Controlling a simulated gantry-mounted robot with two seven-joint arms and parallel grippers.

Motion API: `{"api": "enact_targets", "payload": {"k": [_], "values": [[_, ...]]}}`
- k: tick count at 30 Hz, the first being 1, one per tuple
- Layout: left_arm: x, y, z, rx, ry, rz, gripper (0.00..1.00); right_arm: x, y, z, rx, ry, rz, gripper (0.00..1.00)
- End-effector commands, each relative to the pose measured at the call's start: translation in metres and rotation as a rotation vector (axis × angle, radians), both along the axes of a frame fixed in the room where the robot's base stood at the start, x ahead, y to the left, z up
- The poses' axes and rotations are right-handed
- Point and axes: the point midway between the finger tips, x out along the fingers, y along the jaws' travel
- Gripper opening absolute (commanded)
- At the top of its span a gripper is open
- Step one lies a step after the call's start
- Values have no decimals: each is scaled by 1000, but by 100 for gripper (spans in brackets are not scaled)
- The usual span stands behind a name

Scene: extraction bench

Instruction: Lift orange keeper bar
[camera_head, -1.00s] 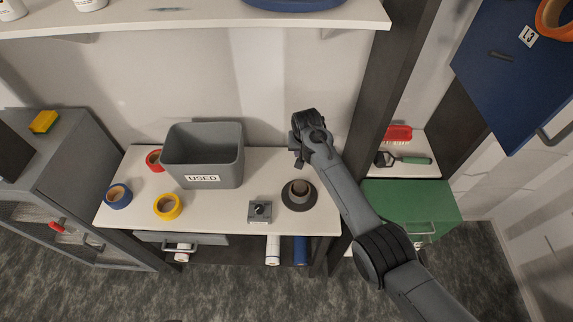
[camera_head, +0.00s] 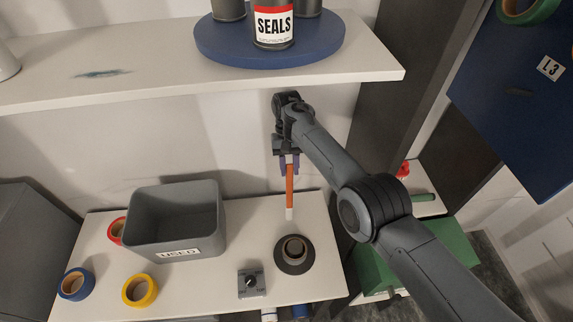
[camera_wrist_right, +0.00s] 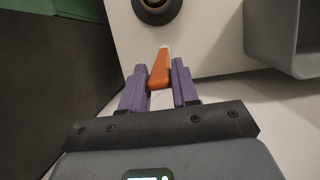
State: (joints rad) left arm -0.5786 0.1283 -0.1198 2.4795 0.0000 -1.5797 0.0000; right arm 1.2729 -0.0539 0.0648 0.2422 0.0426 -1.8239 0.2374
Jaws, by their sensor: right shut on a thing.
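My right gripper (camera_head: 289,163) points down over the back of the white bench and is shut on the orange keeper bar (camera_head: 290,188). The bar is a slim orange stick with a white tip, hanging below the purple fingers. In the right wrist view the keeper bar (camera_wrist_right: 160,72) sits between the two purple fingertips of my right gripper (camera_wrist_right: 160,85). From these views I cannot tell for certain whether its white tip touches the bench. My left gripper is not in view.
A dark round base with a ring (camera_head: 294,253) and a small grey knob block (camera_head: 251,282) stand in front. A grey USED bin (camera_head: 175,208) and tape rolls (camera_head: 139,290) are at left. A shelf (camera_head: 150,82) with a blue turntable (camera_head: 270,52) hangs above; a dark post (camera_head: 385,100) stands right.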

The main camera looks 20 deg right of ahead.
Motion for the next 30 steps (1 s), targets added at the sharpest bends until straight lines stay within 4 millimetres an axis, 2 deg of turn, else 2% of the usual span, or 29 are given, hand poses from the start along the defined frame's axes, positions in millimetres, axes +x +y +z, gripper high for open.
{"api": "enact_targets", "payload": {"k": [13,14,18,30], "values": [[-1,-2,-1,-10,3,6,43,-3,0,-2,2,17,2,0],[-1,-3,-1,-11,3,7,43,-3,0,-3,3,18,2,31],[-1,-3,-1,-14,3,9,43,-3,0,-2,2,16,1,51],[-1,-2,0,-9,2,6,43,-1,0,-1,0,4,0,51]]}}
